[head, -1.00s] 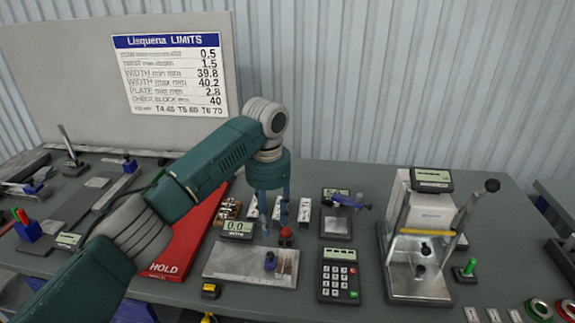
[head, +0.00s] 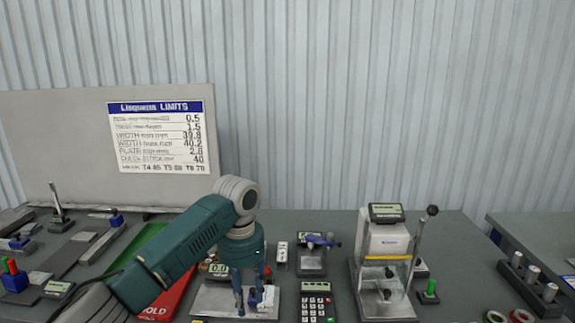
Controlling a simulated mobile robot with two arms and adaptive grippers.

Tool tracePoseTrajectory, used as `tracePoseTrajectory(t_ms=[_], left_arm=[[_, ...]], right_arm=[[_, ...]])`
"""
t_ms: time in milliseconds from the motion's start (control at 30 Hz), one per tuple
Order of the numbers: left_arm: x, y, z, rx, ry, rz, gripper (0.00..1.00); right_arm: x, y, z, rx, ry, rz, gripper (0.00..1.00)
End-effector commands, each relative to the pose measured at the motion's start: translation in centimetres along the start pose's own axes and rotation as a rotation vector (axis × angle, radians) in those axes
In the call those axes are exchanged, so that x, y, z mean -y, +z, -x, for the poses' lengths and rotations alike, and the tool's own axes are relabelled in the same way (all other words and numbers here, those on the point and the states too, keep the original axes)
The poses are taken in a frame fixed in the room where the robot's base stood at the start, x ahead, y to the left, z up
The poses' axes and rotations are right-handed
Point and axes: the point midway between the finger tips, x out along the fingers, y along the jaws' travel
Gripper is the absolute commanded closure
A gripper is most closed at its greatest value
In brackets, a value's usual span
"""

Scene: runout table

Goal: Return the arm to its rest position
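My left arm comes in from the lower left, with its teal wrist over the middle of the table. My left gripper (head: 250,303) points down, its two bluish fingers apart. The fingers show in front of a grey plate gauge (head: 210,303) with a small blue knob (head: 256,297). I see nothing held between them, though the knob behind makes the fingertips hard to read. I cannot tell how high they are above the plate. My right arm and gripper are out of view.
A red HOLD tray (head: 170,298) lies partly behind my arm. A keypad (head: 318,303), a small gauge stand (head: 311,260) and a tall lever press (head: 388,262) stand to the right. A limits board (head: 60,140) stands at the back left.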

Motion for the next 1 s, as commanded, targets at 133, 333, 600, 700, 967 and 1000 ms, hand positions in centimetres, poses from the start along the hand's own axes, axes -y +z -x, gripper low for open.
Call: tracePoseTrajectory(t_ms=[133,333,600,700,967,1000], left_arm=[[-1.4,0.2,-2.1,-0.003,0.014,-0.021,0.63],[-3.5,0.4,-5.2,-0.019,0.036,-0.049,0.63],[-8.1,1.7,-10.8,-0.070,0.082,-0.081,0.63],[-10.6,2.8,-13.5,-0.104,0.109,-0.081,0.63],[-16.4,8.2,-19.2,-0.236,0.161,0.023,0.63],[-16.9,9.4,-19.8,-0.254,0.162,0.052,0.63]], right_arm=[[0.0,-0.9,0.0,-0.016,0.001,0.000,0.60],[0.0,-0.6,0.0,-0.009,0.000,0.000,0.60],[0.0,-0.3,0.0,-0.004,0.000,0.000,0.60],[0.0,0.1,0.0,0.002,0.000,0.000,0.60],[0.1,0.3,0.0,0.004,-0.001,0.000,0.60],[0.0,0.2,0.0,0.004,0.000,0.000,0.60]])
